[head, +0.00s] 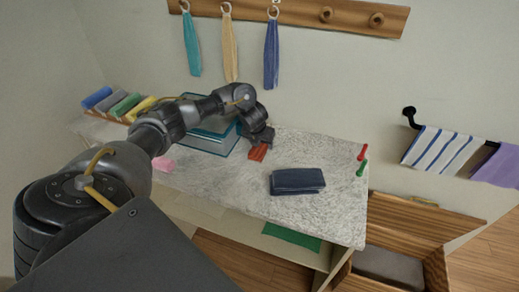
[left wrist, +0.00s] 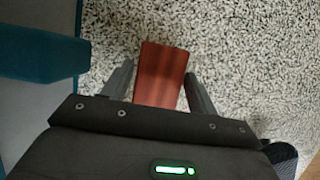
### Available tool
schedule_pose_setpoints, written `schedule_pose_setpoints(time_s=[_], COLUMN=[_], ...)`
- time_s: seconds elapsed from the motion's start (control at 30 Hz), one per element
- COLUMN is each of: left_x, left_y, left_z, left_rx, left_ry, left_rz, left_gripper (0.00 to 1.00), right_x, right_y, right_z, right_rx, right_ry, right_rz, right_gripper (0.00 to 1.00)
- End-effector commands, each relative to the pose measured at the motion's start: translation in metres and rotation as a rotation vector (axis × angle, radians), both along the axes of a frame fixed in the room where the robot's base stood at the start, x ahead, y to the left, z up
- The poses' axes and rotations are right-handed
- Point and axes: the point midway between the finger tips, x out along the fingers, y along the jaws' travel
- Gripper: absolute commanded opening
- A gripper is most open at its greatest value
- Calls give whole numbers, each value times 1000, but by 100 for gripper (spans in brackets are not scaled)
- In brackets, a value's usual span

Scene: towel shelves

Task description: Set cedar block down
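The cedar block, a reddish-brown block, shows in the head view (head: 257,153) at the stone tabletop (head: 215,179), beside the teal glass-like box. In the left wrist view the block (left wrist: 160,75) lies between the two fingers, lined up with them. My left gripper (head: 264,140) reaches over it from behind in the head view. In the left wrist view its fingers (left wrist: 160,69) close in on both sides of the block. Whether the block's underside touches the table is hard to tell. My right gripper is not in view.
The teal box (head: 215,145) stands close left of the block. A folded navy towel (head: 297,181) lies right on the table. Red (head: 362,152) and green (head: 361,168) pegs stand near the right edge. Rolled towels (head: 127,104) sit at the left back. Bare tabletop surrounds the navy towel.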

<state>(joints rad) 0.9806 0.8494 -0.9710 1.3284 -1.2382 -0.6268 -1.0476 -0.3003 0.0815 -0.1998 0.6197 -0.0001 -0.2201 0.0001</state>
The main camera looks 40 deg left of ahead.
Motion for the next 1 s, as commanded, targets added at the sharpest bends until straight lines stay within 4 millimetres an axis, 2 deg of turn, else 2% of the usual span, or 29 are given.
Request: schedule_pose_setpoints(time_s=[0.03,0.27,0.53,0.67,0.8,0.9,1.0], left_x=[0,0,0,1,2,-10,-21], left_y=[0,0,0,0,-1,-16,-27], left_z=[0,0,2,11,33,56,85], left_rx=[0,0,-1,-1,-1,0,4], left_ry=[0,0,-1,-2,-8,-6,-4], left_rz=[0,0,0,-2,-2,-8,-6], left_gripper=[52,23,22,22,22,22,22], right_x=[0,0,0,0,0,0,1], right_y=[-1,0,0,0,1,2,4], right_z=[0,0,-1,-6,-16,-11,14], right_rx=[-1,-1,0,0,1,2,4], right_ry=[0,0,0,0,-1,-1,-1], right_rz=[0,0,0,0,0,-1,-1], right_gripper=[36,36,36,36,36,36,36])
